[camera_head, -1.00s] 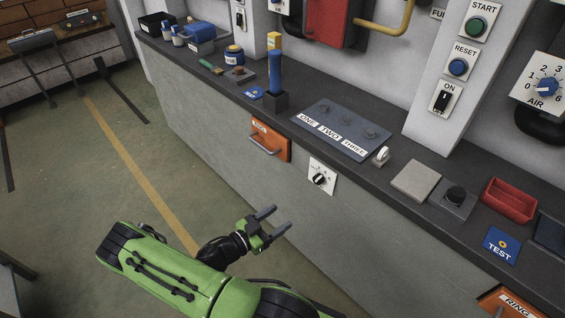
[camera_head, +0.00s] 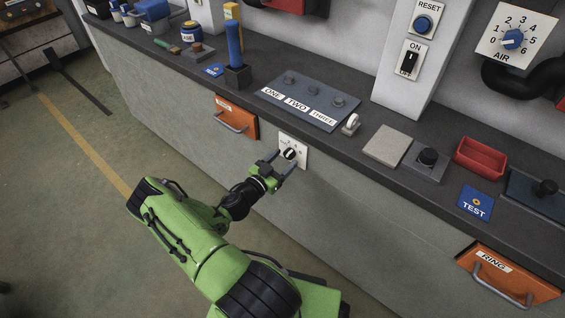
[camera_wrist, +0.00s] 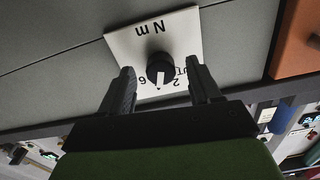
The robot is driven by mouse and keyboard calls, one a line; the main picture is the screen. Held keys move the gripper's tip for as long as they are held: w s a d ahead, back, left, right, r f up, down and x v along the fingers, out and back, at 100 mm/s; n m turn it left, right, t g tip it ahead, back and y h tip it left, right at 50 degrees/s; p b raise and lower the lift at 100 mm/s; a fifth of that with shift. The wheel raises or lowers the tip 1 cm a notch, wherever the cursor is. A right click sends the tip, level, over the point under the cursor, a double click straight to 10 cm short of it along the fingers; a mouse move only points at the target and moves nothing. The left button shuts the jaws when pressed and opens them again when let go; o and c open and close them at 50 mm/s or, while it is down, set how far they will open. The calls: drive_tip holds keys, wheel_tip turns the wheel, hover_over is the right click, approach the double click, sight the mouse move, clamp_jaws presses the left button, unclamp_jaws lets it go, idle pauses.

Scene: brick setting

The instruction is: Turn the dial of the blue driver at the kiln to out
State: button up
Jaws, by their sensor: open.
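A white plate (camera_head: 299,148) with a black dial (camera_head: 290,154) is on the grey bench front, below the block marked ONE, TWO, THREE. In the wrist view the plate (camera_wrist: 123,42) appears upside down, with "N m", a 6, a 2 and a partly hidden "UT". The dial's (camera_wrist: 160,66) white mark points between the 6 and the 2, away from "UT". My gripper (camera_head: 286,159) is open, one finger on each side of the dial; I cannot tell whether they touch it. The blue driver (camera_head: 234,42) stands upright in a dark holder on the bench top.
An orange drawer (camera_head: 237,117) with a handle is left of the plate. Another, marked RING (camera_head: 508,279), is at the lower right. The bench edge overhangs slightly above the plate.

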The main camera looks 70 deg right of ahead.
drive_tip(key=shift+d, duration=0.1)
drive_tip(key=c, duration=1.1)
drive_tip(key=shift+o, duration=0.2)
drive_tip(key=n, duration=0.3)
drive_tip(key=shift+n, duration=0.4)
drive_tip(key=n, duration=0.4)
drive_tip(key=shift+s+p, duration=0.15)
drive_tip(key=shift+p, duration=0.2)
drive_tip(key=n, duration=0.4)
drive_tip(key=shift+p, duration=0.3)
drive_tip(key=shift+r+n+p, duration=0.1)
drive_tip(key=shift+n+p, duration=0.3)
drive_tip(key=shift+n, duration=1.6)
drive_tip(key=shift+s, duration=0.1)
